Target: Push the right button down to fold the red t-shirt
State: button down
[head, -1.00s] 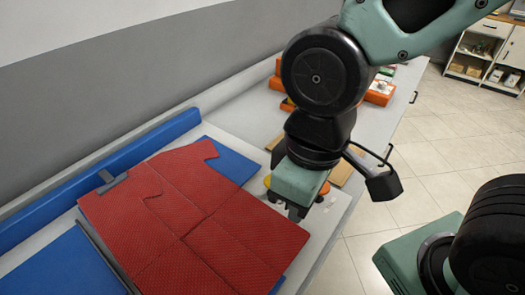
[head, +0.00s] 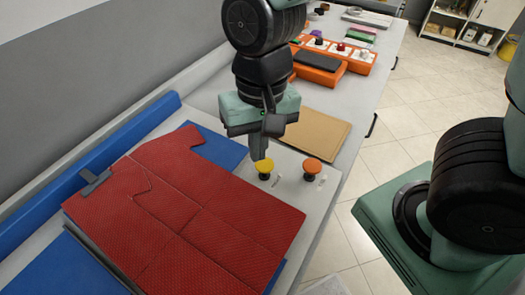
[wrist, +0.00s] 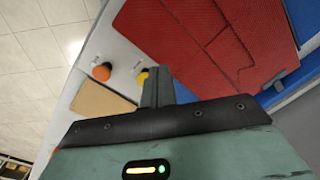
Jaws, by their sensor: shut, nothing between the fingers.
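The red t-shirt (head: 190,205) lies flat on the blue folding board (head: 215,150); it also shows in the wrist view (wrist: 210,40). Two buttons stand on the white panel right of the shirt. The right button (head: 312,166) has an orange cap on a black base and is orange in the wrist view (wrist: 101,73). The left button (head: 264,167) has a yellow cap, partly hidden by my finger in the wrist view (wrist: 143,76). My gripper (head: 259,150) is shut and empty, pointing down beside the yellow button, left of the orange one. I cannot tell whether it touches yellow.
A tan board (head: 312,134) lies behind the buttons. Orange control boxes (head: 320,70) with knobs stand farther back on the counter. A blue rail (head: 90,170) runs along the wall side. The tiled floor (head: 385,160) is right of the counter edge.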

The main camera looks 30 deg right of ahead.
aim_at(263, 166)
jog(key=w+d+f+m+h+p, duration=0.1)
jog(key=w+d+m, duration=0.3)
jog(key=w+m, duration=0.5)
jog(key=shift+w+d+f+m+t+p, duration=0.25)
jog(key=shift+f+m+p, duration=0.25)
jog(key=shift+f+m, duration=0.3)
jog(key=shift+d+h, duration=0.1)
jog(key=shift+h, duration=0.2)
jog(key=f, duration=0.9)
jog(key=f+p, duration=0.1)
jog(key=f, duration=0.3)
jog(key=shift+d+f, duration=0.4)
jog(key=shift+f, duration=0.1)
notch_tip(263, 166, down, 5)
jog(key=b, duration=0.3)
jog(key=shift+r, duration=0.2)
jog(key=shift+s, duration=0.2)
